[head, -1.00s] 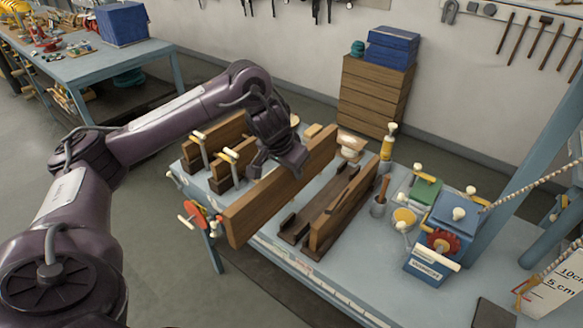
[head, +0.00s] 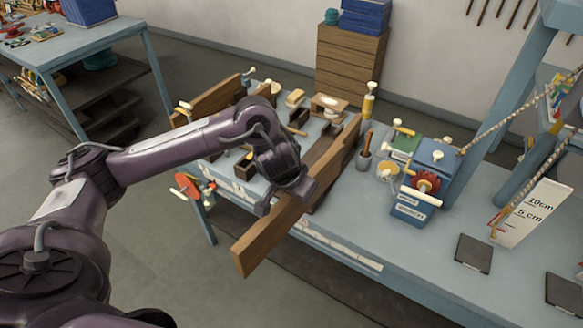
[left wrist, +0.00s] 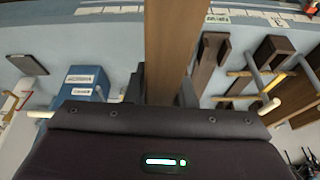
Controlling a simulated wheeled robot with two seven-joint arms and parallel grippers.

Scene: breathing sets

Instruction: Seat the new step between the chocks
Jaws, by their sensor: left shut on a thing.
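My left gripper (head: 285,198) is shut on a long brown wooden board, the step (head: 262,242). The board is held on edge and slants from lower left to upper right, its near end out past the bench's front edge. In the left wrist view the board (left wrist: 174,40) runs straight out from between my fingers. The gripper and arm cover part of the base. I cannot make out the chocks clearly or whether the held board touches the base. My right gripper is not in view.
A blue box (head: 425,175) with a red wheel, a green box (head: 405,145) and a pot (head: 364,160) stand right of the base. Boards with clamps (head: 208,100) stand left. A red handwheel (head: 187,185) sits at the bench's left edge.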

